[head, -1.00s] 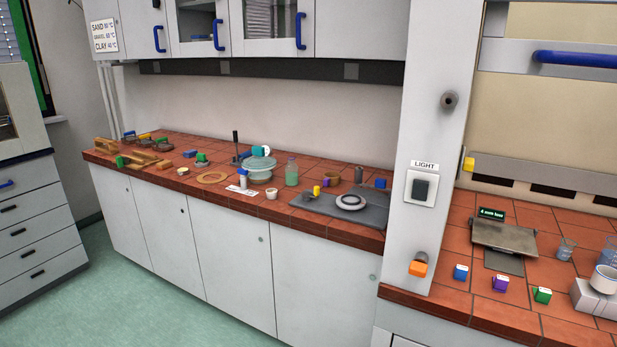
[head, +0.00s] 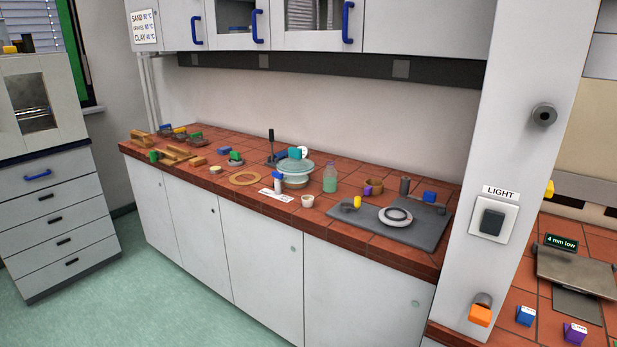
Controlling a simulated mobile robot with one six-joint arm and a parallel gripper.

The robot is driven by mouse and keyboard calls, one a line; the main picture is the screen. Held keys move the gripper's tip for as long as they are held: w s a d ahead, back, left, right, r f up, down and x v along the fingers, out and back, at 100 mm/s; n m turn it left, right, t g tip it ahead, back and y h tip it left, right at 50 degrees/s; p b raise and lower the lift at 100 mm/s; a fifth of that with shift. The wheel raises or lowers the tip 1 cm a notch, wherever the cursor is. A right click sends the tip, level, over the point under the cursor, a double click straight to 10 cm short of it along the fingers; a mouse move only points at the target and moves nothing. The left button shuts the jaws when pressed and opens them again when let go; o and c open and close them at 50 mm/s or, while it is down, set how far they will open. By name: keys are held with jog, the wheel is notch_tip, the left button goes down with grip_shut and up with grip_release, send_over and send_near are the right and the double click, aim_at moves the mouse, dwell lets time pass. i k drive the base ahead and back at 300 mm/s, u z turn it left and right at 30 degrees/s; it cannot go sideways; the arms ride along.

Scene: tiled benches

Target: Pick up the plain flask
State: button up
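A glass bottle-like vessel (head: 330,180) with pale green contents stands upright on the left tiled bench. It is right of a pale green-white bowl or pan (head: 295,176) with a teal block (head: 298,153) at its top. It is the only flask-like thing I see clearly, but I cannot tell whether it is the plain flask. My gripper is not in view.
A grey mat (head: 400,240) with a white ring-shaped piece (head: 395,216) lies on the bench to the right. A small white cup (head: 307,201) stands near the front edge. A grey pillar (head: 512,120) divides this bench from the right one. Green floor (head: 150,290) is clear.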

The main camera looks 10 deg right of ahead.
aim_at(330, 176)
jog(key=u, duration=0.75)
jog(key=i, duration=1.1)
jog(key=u, duration=0.45)
